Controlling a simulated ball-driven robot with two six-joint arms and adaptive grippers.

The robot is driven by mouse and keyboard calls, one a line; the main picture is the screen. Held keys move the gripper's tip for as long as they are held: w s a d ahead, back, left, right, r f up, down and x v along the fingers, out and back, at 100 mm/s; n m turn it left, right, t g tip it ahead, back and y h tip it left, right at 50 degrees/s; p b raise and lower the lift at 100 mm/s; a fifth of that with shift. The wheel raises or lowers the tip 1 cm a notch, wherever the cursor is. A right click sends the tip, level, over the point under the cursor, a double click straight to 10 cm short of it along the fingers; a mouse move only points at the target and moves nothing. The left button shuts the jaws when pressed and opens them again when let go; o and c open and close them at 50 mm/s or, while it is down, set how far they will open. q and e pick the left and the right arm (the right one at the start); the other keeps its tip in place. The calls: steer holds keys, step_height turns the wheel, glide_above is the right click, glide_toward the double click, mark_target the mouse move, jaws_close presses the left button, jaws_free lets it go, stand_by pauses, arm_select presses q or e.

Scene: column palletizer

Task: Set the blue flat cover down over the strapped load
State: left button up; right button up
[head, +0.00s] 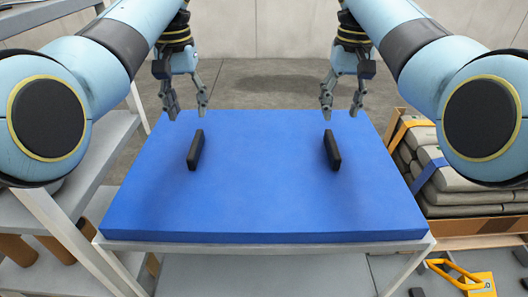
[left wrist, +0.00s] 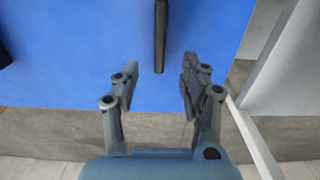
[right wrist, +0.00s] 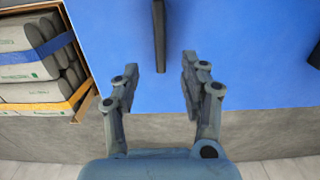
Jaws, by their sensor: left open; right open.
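The blue flat cover (head: 265,190) lies flat on a pale table (head: 270,247) in front of me, with two upright black handles, a left one (head: 195,150) and a right one (head: 332,150). My left gripper (head: 188,112) is open and empty above the cover's far edge, beyond the left handle. In the left wrist view its fingers (left wrist: 160,85) are apart, with the handle (left wrist: 160,35) ahead between them. My right gripper (head: 341,110) is likewise open beyond the right handle; the right wrist view shows that handle (right wrist: 159,35). The strapped load (head: 445,165), grey sacks with blue and orange straps, stands at right, partly hidden by my right arm.
The load sits in a wooden-sided crate (head: 470,228). A yellow-framed item (head: 462,280) lies at the lower right. A grey shelf rack (head: 60,215) with brown cylinders (head: 20,250) stands close on the left. Open concrete floor (head: 265,80) lies beyond the table.

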mark_target(195, 142)
steer(key=shift+s, duration=0.1)
arm_select(q)
step_height(195, 142, down, 11)
steer(key=shift+r, duration=0.1)
arm_select(e)
step_height(195, 142, down, 11)
steer(key=shift+r, duration=0.1)
arm_select(q)
jaws_close()
arm_select(e)
jaws_close()
